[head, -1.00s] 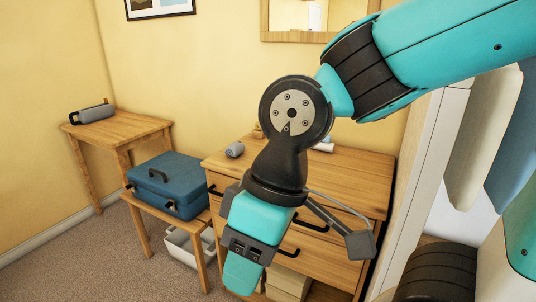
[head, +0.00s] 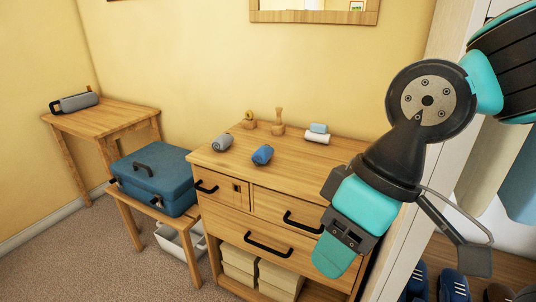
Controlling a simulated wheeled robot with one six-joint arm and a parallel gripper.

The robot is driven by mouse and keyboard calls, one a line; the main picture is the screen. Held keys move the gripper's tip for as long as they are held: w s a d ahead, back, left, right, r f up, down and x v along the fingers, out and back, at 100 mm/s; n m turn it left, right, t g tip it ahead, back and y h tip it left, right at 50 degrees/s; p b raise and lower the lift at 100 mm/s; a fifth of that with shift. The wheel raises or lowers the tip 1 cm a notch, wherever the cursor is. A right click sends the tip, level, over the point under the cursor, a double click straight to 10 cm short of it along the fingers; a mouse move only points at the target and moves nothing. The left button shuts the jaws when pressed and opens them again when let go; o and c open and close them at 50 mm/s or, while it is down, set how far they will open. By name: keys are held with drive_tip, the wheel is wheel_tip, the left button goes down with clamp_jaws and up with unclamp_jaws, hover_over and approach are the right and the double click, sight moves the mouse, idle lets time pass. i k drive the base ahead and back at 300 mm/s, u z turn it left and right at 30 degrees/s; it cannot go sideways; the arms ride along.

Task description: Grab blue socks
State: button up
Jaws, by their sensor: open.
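A rolled blue bundle that looks like the blue socks (head: 262,155) lies on top of the wooden dresser (head: 300,160), near its front edge. A grey rolled bundle (head: 222,142) lies to its left. My gripper (head: 333,256) is open and points down in front of the dresser's right side, to the right of and lower in the picture than the blue bundle. It is apart from the bundle, and nothing shows between its fingers.
Small wooden items (head: 278,124) and a stack of white and light-blue rolls (head: 317,134) stand at the dresser's back. A blue case (head: 155,178) sits on a low bench at left. A grey cylindrical object (head: 74,102) is on the side table. A white wardrobe panel (head: 425,130) borders the right.

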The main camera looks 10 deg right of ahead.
sight(264, 153)
drive_tip(key=u, duration=0.95)
drive_tip(key=k, duration=1.25)
drive_tip(key=u, duration=1)
drive_tip(key=i, duration=0.85)
drive_tip(key=z, duration=0.4)
drive_tip(key=i, duration=1.75)
drive_tip(key=z, duration=1.35)
drive_tip(key=i, duration=1)
drive_tip(key=z, duration=1.35)
drive_tip(key=i, duration=0.35)
drive_tip(key=z, duration=0.25)
